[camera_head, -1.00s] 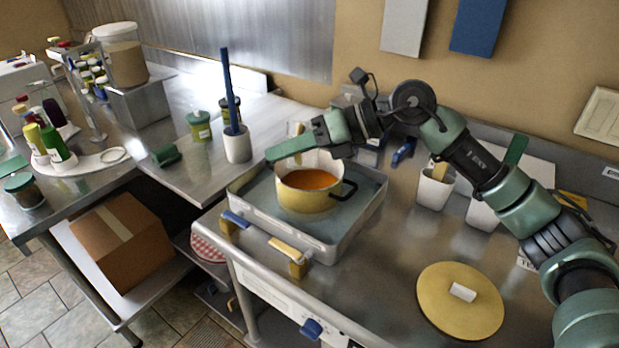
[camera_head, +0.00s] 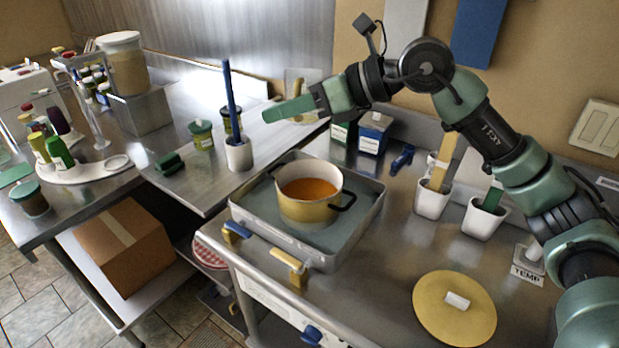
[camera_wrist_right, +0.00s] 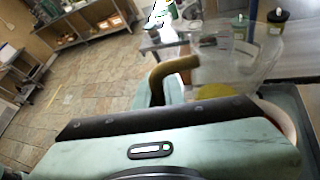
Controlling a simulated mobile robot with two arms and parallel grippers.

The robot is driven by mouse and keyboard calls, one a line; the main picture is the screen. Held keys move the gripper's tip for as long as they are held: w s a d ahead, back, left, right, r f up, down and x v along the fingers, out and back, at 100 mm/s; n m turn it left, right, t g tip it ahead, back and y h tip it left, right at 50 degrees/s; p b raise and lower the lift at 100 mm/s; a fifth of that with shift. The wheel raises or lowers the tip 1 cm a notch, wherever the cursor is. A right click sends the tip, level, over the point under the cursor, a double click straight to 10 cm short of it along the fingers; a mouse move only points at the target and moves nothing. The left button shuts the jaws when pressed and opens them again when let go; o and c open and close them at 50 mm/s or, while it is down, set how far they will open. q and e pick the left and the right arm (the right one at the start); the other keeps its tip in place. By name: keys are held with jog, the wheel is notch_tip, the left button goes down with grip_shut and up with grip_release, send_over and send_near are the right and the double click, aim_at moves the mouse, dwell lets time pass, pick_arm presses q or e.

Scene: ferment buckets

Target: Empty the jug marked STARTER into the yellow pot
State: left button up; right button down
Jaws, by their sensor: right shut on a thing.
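The yellow pot (camera_head: 308,212) stands upright and uncovered, with orange liquid inside. My right gripper (camera_head: 278,112) is raised above and behind the pot, apart from it. It is shut on the brown handle of a clear jug (camera_wrist_right: 232,62). In the head view the jug (camera_head: 304,78) is mostly hidden by the gripper and looks faint. No STARTER label is readable, and I cannot tell how much is left inside it. In the wrist view the gripper (camera_wrist_right: 168,85) grips the handle. My left gripper is in neither view.
The pot stands in a metal tray bath (camera_head: 262,234). A yellow lid (camera_head: 445,322) lies at the counter's front. White cups (camera_head: 433,204) with tools stand at the right. A white holder (camera_head: 239,155) with a blue stick and green-lidded jars (camera_head: 202,136) stand at the left.

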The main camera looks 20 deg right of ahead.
jog(key=shift+n+t, duration=0.7)
jog(key=shift+n, duration=0.2)
jog(key=s+b, duration=0.1)
jog(key=s+a+r+b, duration=0.1)
jog(key=s, duration=0.1)
jog(key=s+b, duration=0.1)
jog(key=shift+s+a+r, duration=0.15)
jog(key=shift+s+r, duration=0.1)
jog(key=shift+s, duration=0.1)
jog(key=shift+r, duration=0.1)
notch_tip(320, 180, up, 5)
jog(key=p, duration=0.3)
dwell(0.5)
